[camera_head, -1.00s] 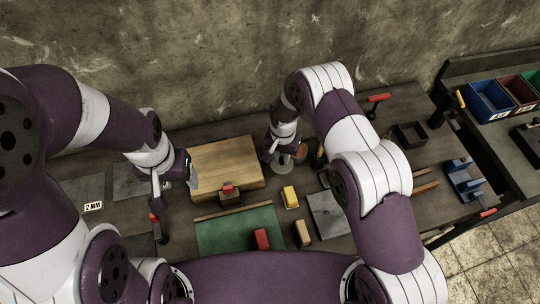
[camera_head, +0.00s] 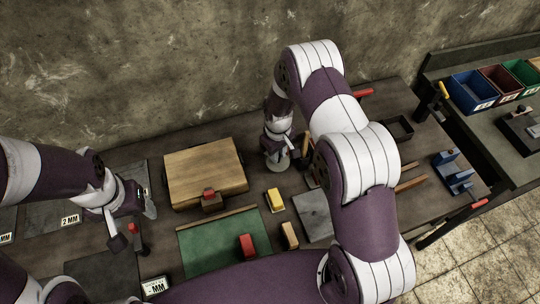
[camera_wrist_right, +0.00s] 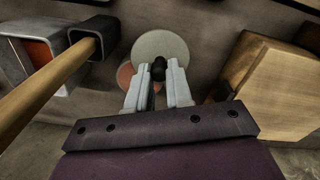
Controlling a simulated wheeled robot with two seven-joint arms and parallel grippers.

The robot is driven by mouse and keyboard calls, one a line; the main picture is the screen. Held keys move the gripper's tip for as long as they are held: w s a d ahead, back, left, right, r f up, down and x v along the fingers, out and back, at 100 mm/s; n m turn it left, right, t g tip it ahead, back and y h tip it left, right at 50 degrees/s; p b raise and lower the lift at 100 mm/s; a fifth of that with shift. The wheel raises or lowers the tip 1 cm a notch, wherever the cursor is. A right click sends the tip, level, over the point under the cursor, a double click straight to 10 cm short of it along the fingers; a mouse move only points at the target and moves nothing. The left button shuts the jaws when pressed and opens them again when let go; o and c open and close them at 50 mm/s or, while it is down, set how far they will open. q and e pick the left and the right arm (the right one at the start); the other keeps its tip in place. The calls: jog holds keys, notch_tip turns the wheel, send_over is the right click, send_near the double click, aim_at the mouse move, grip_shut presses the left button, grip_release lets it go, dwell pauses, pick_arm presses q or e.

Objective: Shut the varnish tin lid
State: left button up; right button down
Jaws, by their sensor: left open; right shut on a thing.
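My right gripper (camera_wrist_right: 159,72) is shut on the black knob (camera_wrist_right: 159,66) of a round pale grey lid (camera_wrist_right: 162,45). In the right wrist view, a reddish-orange round surface (camera_wrist_right: 124,76), apparently the varnish in the tin, shows past the lid's left edge; the lid and fingers hide the rest. I cannot tell whether the lid touches the tin. In the head view, the right gripper (camera_head: 276,155) and lid (camera_head: 279,163) are right of the wooden board, and the tin is mostly hidden. My left gripper (camera_head: 133,221) is open and empty at the left of the bench.
A wooden board (camera_head: 205,172) lies left of the lid. A yellow block (camera_head: 275,199), a red block (camera_head: 247,245) and a green mat (camera_head: 215,248) are in front. In the right wrist view, a wooden-handled tool (camera_wrist_right: 50,82) stands close left of the gripper.

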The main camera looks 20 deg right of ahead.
jog(key=n, duration=0.1)
jog(key=w+d+n+b, duration=0.1)
jog(key=shift+n, duration=0.4)
jog(key=n+b, duration=0.1)
jog(key=w+d+n, duration=0.1)
jog(key=n, duration=0.1)
jog(key=shift+n+b, duration=0.3)
jog(key=shift+b, duration=0.05)
jog(key=n, duration=0.1)
jog(key=w+n+b, duration=0.1)
jog(key=n, duration=0.1)
jog(key=shift+w+d+r, duration=0.1)
jog(key=shift+w+d, duration=0.05)
jog(key=shift+w+r+n+b, duration=0.15)
jog(key=shift+w+n+b, duration=0.4)
jog(key=shift+n, duration=0.75)
jog(key=c, duration=1)
grip_release()
jog(key=shift+s+d, duration=0.15)
